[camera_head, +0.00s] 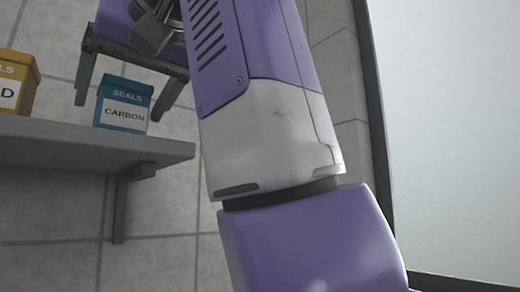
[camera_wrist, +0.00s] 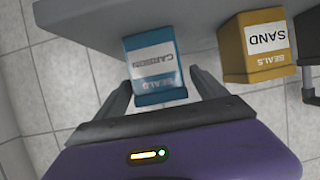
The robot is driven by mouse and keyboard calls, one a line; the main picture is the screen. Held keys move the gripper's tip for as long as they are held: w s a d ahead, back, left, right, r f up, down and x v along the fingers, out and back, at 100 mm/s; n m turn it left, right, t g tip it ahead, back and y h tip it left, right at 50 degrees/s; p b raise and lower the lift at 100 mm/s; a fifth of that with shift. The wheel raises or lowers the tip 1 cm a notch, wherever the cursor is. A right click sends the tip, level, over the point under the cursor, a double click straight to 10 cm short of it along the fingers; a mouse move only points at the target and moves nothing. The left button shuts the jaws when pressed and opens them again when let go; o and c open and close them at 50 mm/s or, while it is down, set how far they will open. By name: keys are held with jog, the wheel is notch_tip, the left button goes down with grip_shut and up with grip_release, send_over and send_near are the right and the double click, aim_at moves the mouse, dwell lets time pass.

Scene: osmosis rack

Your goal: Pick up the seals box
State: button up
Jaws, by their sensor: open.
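A blue box (camera_head: 122,104) lettered SEALS and CARBON stands on the grey shelf (camera_head: 85,143), near its right end. The blue box also shows in the wrist view (camera_wrist: 155,62), upside down. An orange-yellow box (camera_head: 18,82) lettered SEALS stands to its left; in the wrist view the yellow box (camera_wrist: 262,45) reads SAND and SEALS. My gripper (camera_head: 117,112) is open, with one finger on each side of the blue box. In the wrist view my gripper (camera_wrist: 160,79) has a finger either side of the box, with small gaps.
The yellow box is close beside one finger in the wrist view.

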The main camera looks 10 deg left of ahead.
aim_at(118, 115)
jog(key=shift+x, duration=1.9)
jog(key=c, duration=1.6)
